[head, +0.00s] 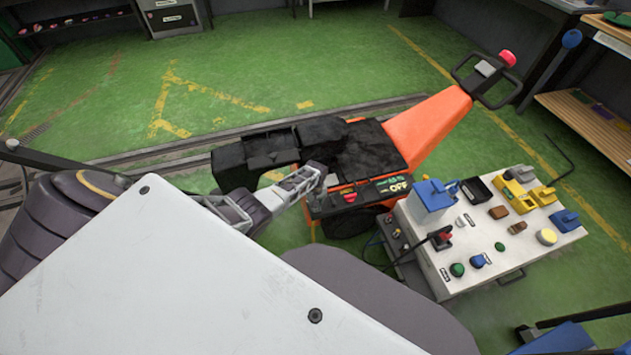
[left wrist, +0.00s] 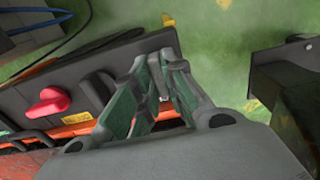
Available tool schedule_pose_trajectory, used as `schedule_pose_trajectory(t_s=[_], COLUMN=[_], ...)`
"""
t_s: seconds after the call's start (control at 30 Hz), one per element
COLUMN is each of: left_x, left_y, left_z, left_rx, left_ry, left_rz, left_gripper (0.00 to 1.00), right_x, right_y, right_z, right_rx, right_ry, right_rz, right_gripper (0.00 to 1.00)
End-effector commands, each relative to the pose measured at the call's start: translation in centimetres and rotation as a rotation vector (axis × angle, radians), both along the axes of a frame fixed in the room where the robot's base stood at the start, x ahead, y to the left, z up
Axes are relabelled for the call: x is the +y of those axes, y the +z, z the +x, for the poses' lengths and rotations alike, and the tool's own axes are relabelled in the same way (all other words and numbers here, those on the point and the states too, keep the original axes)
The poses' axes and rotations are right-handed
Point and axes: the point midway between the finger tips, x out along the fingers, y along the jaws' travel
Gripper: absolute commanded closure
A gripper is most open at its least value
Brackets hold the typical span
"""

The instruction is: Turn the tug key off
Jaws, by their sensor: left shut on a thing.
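The orange and black tug (head: 430,125) stands on the green floor, with its dark control panel (head: 335,202) at the near end. A red knob (head: 349,195) sits on the panel and also shows in the left wrist view (left wrist: 48,103). An "OFF" label (head: 397,189) is on the tug beside the panel. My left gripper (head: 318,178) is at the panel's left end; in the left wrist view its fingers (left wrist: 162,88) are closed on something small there. The key is mostly hidden between the fingers, so its angle cannot be told. My right gripper is not in view.
A white control box (head: 470,270) with several coloured switches and buttons stands close to the tug's right. A tiller handle (head: 490,75) rises at the tug's far end. Rails (head: 190,150) run behind it. Open green floor lies beyond.

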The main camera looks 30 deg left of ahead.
Motion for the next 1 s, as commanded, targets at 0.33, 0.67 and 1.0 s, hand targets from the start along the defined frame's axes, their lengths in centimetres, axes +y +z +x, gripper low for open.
schedule_pose_trajectory(t_s=[0.33, 0.67, 1.0], left_x=[0.02, 0.03, 0.03], left_y=[0.05, 0.04, 0.05], left_z=[0.11, 0.08, 0.04], left_rx=[-0.003, -0.001, -0.001], left_ry=[0.018, 0.017, 0.016], left_rz=[0.0, 0.0, 0.001], left_gripper=[1.0, 0.66, 0.66], right_x=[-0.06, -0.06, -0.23], right_y=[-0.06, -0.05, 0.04], right_z=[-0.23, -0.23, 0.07], right_rx=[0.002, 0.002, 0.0], right_ry=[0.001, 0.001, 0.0], right_rz=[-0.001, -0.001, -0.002], right_gripper=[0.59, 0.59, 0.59])
